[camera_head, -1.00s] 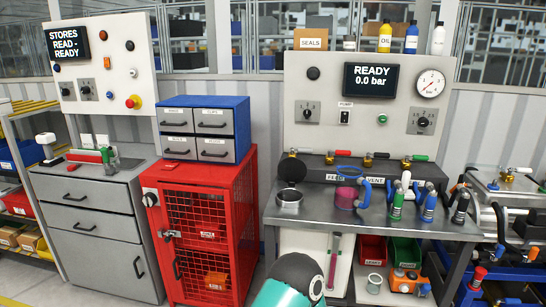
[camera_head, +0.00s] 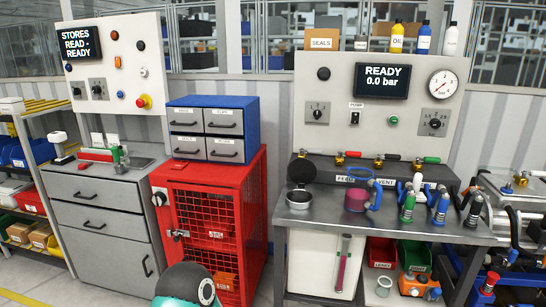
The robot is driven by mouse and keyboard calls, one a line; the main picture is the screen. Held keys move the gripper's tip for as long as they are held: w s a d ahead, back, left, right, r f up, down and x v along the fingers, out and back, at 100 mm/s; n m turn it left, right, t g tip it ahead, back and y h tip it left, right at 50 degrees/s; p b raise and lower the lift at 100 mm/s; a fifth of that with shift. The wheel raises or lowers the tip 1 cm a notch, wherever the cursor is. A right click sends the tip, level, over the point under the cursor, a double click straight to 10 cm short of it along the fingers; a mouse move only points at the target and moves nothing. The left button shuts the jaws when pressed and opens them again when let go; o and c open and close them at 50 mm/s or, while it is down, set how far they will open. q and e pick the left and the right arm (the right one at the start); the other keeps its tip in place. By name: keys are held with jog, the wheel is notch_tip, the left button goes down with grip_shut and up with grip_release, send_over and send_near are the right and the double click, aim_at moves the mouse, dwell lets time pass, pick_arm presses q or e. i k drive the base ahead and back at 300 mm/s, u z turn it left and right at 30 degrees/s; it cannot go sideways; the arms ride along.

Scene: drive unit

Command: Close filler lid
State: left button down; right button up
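The filler neck (camera_head: 299,198) is a short silvery cylinder on the left of the grey bench top. Its round black lid (camera_head: 301,171) stands raised behind the opening, tilted back, so the filler is open. One of my arms shows only as a teal and black rounded part at the bottom edge, left of the bench. Neither gripper's fingers are in view.
The grey bench (camera_head: 400,227) also holds a magenta cup (camera_head: 355,200) and green and blue hose couplings (camera_head: 407,208). Valves with coloured handles line the back ledge. A red mesh cabinet (camera_head: 210,220) stands left of the bench. The floor between them is narrow.

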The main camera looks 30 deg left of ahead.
aim_at(302, 172)
jog(key=u, duration=0.15)
jog(key=i, duration=1)
jog(key=z, duration=0.05)
